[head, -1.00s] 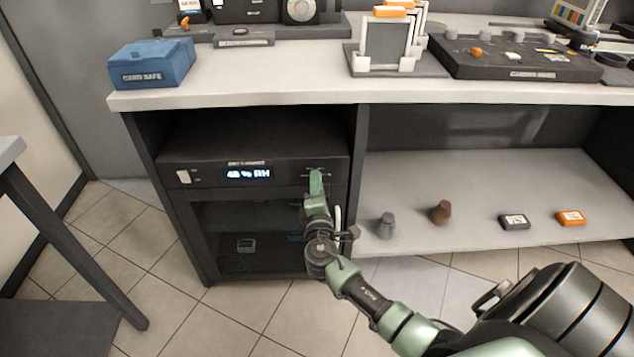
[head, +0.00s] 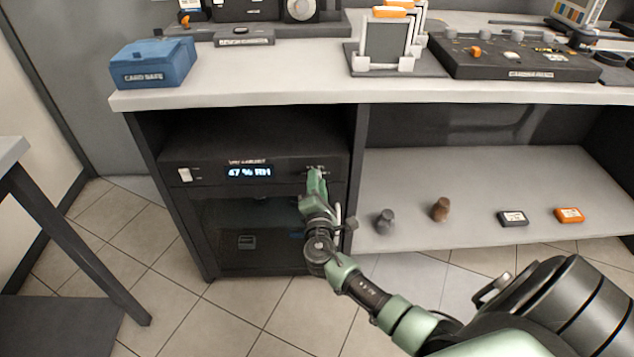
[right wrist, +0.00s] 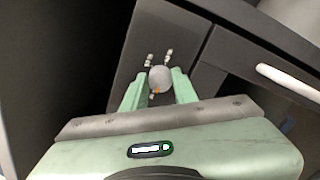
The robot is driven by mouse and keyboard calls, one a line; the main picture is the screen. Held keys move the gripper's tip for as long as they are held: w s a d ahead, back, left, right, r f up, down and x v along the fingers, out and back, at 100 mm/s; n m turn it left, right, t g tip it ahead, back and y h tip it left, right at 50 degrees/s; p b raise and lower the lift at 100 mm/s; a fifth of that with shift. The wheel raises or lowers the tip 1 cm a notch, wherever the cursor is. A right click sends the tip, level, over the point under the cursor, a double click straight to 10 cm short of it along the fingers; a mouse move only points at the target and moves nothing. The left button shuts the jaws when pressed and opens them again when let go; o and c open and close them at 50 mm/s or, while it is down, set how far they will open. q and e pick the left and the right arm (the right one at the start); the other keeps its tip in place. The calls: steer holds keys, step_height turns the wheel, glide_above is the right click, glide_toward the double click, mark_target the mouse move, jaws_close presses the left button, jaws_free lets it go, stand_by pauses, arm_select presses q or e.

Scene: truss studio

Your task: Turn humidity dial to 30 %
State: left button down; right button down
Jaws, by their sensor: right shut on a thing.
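The dry cabinet (head: 225,160) stands under the counter. Its lit display (head: 249,172) reads 67 % RH, though the digits are a little blurred. My right gripper (head: 316,178) is at the right end of the cabinet's front panel and hides the humidity dial in the head view. In the right wrist view the round grey dial (right wrist: 160,76) with an orange mark sits between the two green fingers (right wrist: 158,88), which are shut on it. White scale marks show around the dial, too small to read. My left gripper is not in view.
A white switch (head: 185,175) is at the panel's left end. A white door handle (right wrist: 288,82) lies beside the gripper in the right wrist view. A blue card safe (head: 152,63) stands on the counter. Small items, including an orange one (head: 569,215), lie on the right shelf.

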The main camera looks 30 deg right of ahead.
steer(key=c, duration=1.1)
jaws_free()
arm_select(q)
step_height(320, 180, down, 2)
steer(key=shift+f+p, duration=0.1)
steer(key=shift+p, duration=0.2)
arm_select(e)
steer(key=v, duration=0.7)
steer(key=shift+s+a, duration=0.3)
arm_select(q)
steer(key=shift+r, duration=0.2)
